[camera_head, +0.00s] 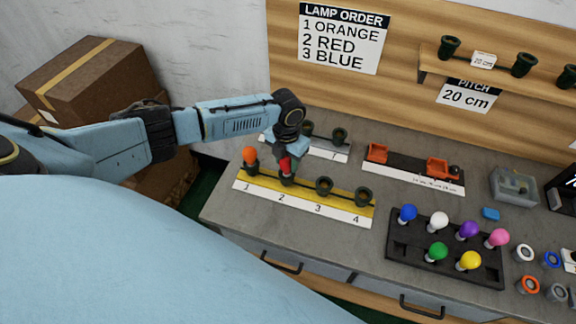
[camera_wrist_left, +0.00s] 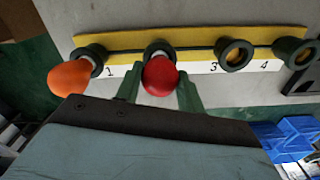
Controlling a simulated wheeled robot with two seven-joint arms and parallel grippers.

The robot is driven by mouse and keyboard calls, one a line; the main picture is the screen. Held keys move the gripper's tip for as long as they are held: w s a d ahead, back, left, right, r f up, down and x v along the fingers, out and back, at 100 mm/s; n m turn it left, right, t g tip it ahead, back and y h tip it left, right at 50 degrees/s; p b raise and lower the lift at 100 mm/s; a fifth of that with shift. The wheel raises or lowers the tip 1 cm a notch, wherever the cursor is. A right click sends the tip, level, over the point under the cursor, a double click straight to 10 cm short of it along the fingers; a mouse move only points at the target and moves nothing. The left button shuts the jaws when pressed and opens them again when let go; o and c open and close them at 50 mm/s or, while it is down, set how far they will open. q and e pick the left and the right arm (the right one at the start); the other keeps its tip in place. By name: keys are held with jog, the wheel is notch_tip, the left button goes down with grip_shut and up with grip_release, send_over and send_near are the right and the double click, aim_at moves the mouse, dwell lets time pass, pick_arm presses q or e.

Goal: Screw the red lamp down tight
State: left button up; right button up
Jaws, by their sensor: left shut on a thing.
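The red lamp (camera_head: 285,164) stands upright at socket 2 of the yellow numbered strip (camera_head: 340,206). It also shows in the left wrist view (camera_wrist_left: 160,75), with the dark socket (camera_wrist_left: 158,47) behind it. My left gripper (camera_head: 287,158) is shut on the red lamp from above, with a green finger on each side of it in the wrist view. How far the lamp's thread sits in the socket is hidden. The orange lamp (camera_head: 250,155) stands in socket 1, beside my gripper. Sockets 3 (camera_head: 324,186) and 4 (camera_head: 363,196) are empty. My right gripper is not in view.
A black tray (camera_head: 400,256) holds several coloured lamps at the right. A strip with orange parts (camera_head: 413,172) and a clear bin (camera_head: 514,187) stand behind. Coloured rings (camera_head: 524,253) lie far right. A sign (camera_head: 343,36) reads orange, red, blue.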

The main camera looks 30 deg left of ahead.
pick_arm(q)
jog(key=m+b, duration=0.1)
jog(key=m, duration=0.2)
jog(key=shift+f+m+b, duration=0.15)
jog(key=shift+m+b, duration=0.15)
jog(key=shift+b, duration=0.05)
jog(key=shift+m+b, duration=0.3)
jog(key=shift+b, duration=0.75)
jog(key=o, duration=0.9)
jog(key=shift+o, duration=0.2)
